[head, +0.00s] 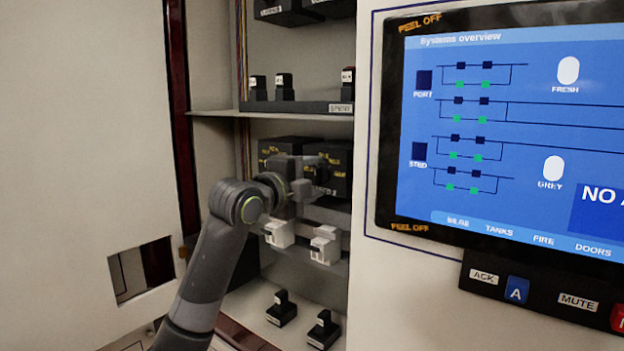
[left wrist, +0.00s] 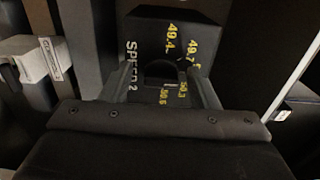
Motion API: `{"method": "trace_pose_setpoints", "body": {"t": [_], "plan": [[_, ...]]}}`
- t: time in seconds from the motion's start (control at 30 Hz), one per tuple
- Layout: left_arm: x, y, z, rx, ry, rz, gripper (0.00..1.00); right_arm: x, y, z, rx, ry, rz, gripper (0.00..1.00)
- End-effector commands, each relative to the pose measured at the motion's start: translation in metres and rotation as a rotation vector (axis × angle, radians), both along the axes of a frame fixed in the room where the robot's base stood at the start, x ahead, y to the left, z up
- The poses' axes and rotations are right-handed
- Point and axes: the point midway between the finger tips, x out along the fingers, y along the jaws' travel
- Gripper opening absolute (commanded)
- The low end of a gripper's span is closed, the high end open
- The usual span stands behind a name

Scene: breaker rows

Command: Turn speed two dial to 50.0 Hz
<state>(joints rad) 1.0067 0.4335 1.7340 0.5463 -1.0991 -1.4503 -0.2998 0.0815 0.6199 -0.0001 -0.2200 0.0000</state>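The speed two dial is a black block with yellow numbers (head: 340,185) on the cabinet's middle shelf, partly behind my left gripper (head: 312,172). In the left wrist view the block (left wrist: 150,25) reads "SPEED 2", with 49.4, 49.7, 50.3 and 50.6 legible. The part of the scale between 49.7 and 50.3 is not clear. My left gripper (left wrist: 165,85) is at the dial's face, its fingers apart on either side of a dark round knob (left wrist: 162,70). I cannot tell whether they touch it. The knob's pointer is not readable. My right gripper is out of view.
A similar black dial block (head: 285,145) stands just left. White breakers (head: 325,245) sit below, black switches (head: 282,308) lower down and more switches (head: 284,85) above. A large screen (head: 500,130) fills the right. The cabinet door (head: 90,130) stands left.

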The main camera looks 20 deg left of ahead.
Motion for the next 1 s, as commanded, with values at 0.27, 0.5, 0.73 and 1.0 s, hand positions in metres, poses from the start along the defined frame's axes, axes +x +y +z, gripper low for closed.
{"method": "trace_pose_setpoints", "body": {"t": [0.27, 0.5, 0.73, 1.0], "plan": [[-0.006, 0.003, 0.0, 0.0, -0.004, 0.001, 0.55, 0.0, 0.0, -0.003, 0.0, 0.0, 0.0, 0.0], [-0.041, 0.016, -0.002, 0.004, -0.007, 0.003, 0.55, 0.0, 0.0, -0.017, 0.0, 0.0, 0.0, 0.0], [-0.086, 0.032, -0.003, 0.007, -0.006, 0.004, 0.55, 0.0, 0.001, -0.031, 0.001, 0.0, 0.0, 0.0], [-0.126, 0.047, -0.001, 0.005, -0.005, 0.004, 0.55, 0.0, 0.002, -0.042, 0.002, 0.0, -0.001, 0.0]]}}
